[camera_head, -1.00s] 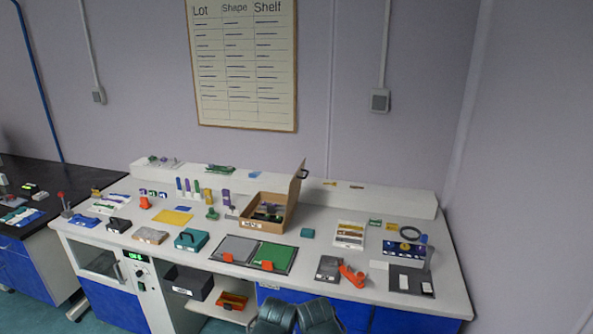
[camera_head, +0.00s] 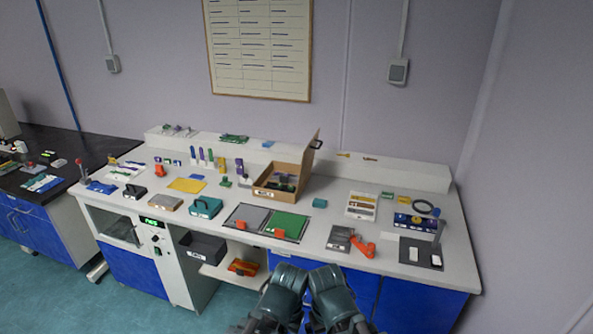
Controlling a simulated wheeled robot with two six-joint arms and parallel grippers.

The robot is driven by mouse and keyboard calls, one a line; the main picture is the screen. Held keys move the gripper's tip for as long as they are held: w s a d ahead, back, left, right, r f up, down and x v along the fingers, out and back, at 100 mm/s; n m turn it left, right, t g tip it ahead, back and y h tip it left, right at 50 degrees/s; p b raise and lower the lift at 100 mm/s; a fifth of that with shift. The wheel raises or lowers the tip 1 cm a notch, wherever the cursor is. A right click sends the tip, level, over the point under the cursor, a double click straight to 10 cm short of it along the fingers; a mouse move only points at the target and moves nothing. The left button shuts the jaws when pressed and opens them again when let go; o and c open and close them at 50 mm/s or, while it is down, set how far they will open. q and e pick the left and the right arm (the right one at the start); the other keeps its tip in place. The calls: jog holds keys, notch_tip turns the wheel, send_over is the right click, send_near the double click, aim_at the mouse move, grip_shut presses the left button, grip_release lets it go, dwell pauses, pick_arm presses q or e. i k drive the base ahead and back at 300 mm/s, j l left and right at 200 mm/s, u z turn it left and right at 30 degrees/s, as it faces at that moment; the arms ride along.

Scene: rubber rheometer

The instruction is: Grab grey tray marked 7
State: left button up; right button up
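A flat grey tray (camera_head: 247,216) with an orange tab at its front edge lies on the white bench, left of a green one (camera_head: 289,226) with a similar tab. A smaller grey block-like item (camera_head: 339,238) lies further right, beside an orange tool (camera_head: 363,247). A dark grey plate (camera_head: 420,252) with two white pieces lies at the right end. No 7 is readable on any of them. Two dark teal links of my arms show at the bottom centre, in front of the bench and away from the trays. No gripper fingers can be made out.
An open cardboard box (camera_head: 277,181) stands behind the trays. A teal case (camera_head: 206,206) and a yellow sheet (camera_head: 187,184) are to the left. Blue floor is clear at lower left.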

aim_at(292, 179)
jog(key=i+j, duration=0.15)
jog(key=j, duration=0.25)
jog(key=i+j, duration=0.2)
jog(key=j, duration=0.2)
jog(key=i+j, duration=0.15)
jog(key=j, duration=0.25)
jog(key=i+j, duration=0.15)
jog(key=j, duration=0.3)
jog(key=i+j, duration=0.2)
jog(key=j, duration=0.2)
jog(key=i+j, duration=0.15)
jog(key=j, duration=0.25)
jog(key=i+j, duration=0.15)
jog(key=j, duration=0.25)
jog(key=i+j, duration=0.15)
jog(key=j, duration=0.25)
jog(key=i, duration=0.55)
